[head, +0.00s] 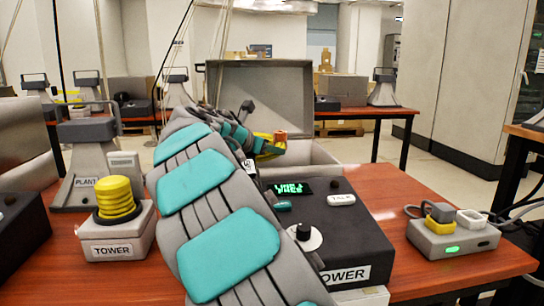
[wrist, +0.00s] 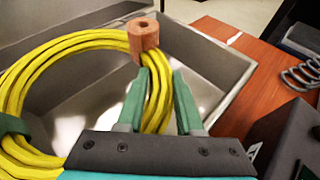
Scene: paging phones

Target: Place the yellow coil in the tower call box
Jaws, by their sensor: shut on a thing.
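The yellow coil (wrist: 85,42) is a bundle of looped cable with an orange-brown piece at its top and a dark green band at the left. My gripper (wrist: 161,78) has its two green fingers on either side of the strands and is shut on the coil. In the head view the coil (head: 268,150) shows small beyond my arm, over an open grey box (head: 258,85) with a raised lid. That box stands behind a black console labelled TOWER (head: 345,274). In the wrist view the grey box (wrist: 215,58) lies beneath the coil; I cannot tell whether they touch.
A pale base labelled TOWER (head: 113,250) with a ribbed yellow top stands on the left of the wooden table (head: 440,185). A PLANT-labelled stand (head: 88,185) is behind it. A grey unit with a green light (head: 452,242) sits at right. My arm covers the table's middle.

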